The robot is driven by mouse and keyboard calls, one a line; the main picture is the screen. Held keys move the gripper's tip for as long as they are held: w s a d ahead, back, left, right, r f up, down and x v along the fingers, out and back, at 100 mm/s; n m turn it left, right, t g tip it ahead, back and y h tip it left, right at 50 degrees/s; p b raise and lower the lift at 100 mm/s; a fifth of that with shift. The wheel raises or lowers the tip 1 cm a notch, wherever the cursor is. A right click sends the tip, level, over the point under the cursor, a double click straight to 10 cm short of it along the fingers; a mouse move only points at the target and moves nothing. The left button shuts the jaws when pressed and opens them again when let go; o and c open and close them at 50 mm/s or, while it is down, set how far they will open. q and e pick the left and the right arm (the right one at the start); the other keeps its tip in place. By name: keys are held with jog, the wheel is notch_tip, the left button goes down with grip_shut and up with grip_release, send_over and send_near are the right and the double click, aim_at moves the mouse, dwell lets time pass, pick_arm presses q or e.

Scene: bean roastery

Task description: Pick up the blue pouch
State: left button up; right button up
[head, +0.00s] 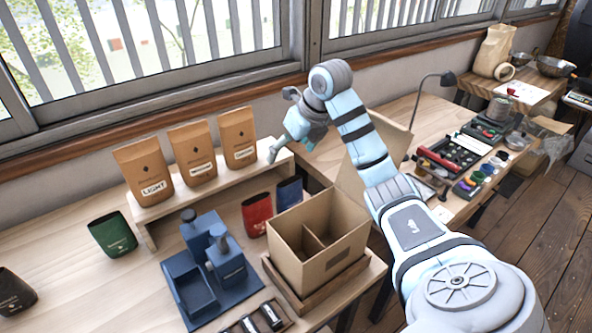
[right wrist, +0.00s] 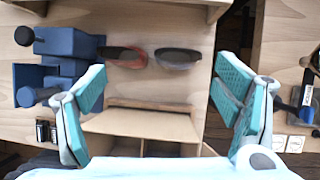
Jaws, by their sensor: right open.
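The blue pouch (head: 289,193) stands upright on the table behind the cardboard box, just right of the red pouch (head: 257,213). In the right wrist view the blue pouch (right wrist: 178,58) is seen from above as a dark oval, with the red pouch (right wrist: 125,56) to its left. My right gripper (head: 287,150) is above and behind the blue pouch in the head picture, apart from it. In the right wrist view the right gripper (right wrist: 160,88) has its fingers wide apart with nothing between them. My left gripper is not in view.
An open divided cardboard box (head: 318,262) stands in front of the pouches. A blue block stand (head: 205,270) is to the left. Several brown bags (head: 193,155) stand on a raised shelf (head: 215,188) behind. A green pouch (head: 112,235) stands further left.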

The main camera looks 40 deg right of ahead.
aim_at(290, 184)
jog(key=shift+m+g+h, duration=0.3)
jog(key=shift+g+h, duration=0.1)
jog(key=shift+g, duration=0.1)
jog(key=x, duration=0.4)
jog(key=s+d+b+x, duration=0.1)
jog(key=x, duration=0.4)
jog(key=s+d+f+b+x, duration=0.1)
jog(key=x, duration=0.4)
jog(key=shift+s+r, duration=0.1)
jog(key=shift+s, duration=0.1)
jog(key=shift+w+f, duration=0.25)
jog(key=shift+f, duration=0.1)
jog(key=shift+s, duration=0.1)
jog(key=c, duration=0.6)
